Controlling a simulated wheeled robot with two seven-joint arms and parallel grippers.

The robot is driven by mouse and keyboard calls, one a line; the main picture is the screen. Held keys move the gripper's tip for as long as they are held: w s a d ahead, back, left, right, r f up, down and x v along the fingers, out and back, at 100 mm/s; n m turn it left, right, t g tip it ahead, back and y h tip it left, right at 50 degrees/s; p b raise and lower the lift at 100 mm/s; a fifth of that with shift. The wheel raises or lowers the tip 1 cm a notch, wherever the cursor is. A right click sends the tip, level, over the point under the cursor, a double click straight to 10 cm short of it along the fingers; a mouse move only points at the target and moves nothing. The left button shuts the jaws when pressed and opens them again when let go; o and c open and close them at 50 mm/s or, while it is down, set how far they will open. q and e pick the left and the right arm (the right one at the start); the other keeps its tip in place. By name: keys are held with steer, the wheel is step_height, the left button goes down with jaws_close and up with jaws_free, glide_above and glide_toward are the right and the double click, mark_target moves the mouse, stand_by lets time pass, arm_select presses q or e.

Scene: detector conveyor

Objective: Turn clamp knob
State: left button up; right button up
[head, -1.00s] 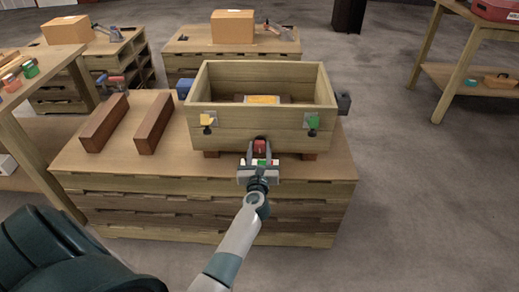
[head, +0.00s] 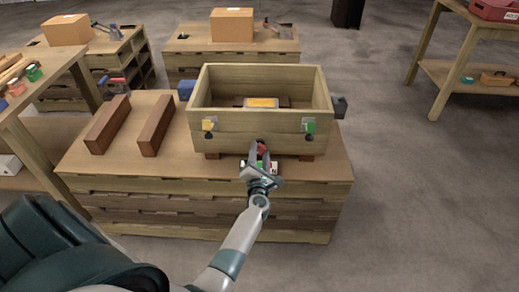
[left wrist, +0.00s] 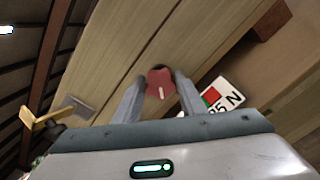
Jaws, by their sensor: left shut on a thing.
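The red clamp knob (head: 262,148) is on the front face of the wooden box (head: 232,137), low and near the middle. My left gripper (head: 260,157) is shut on the knob, with a finger on either side of it. In the left wrist view the red knob (left wrist: 160,83) with a pale mark sits between the two fingers (left wrist: 158,92), and the view is tilted against the box boards. A label with red and green patches and dark characters (left wrist: 219,98) shows beside the right finger. My right gripper is not in view.
A yellow clamp (head: 208,126) and a green clamp (head: 310,127) sit on the box front, either side of the knob. The box stands on a wooden bench (head: 120,172) with two brown bars (head: 108,124) at left. A dark block (head: 340,105) juts from the box's right side.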

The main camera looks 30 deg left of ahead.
arm_select(q)
steer(key=shift+m+p, duration=0.45)
steer(key=shift+m, duration=1.05)
steer(key=shift+d+f+m+p, duration=0.15)
steer(key=shift+m+p, duration=0.95)
steer(key=shift+m, duration=1.1)
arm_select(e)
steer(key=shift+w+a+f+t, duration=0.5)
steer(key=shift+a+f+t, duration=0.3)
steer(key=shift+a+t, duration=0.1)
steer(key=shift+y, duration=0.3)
arm_select(q)
steer(key=o, duration=1.1)
steer(key=shift+c, duration=0.2)
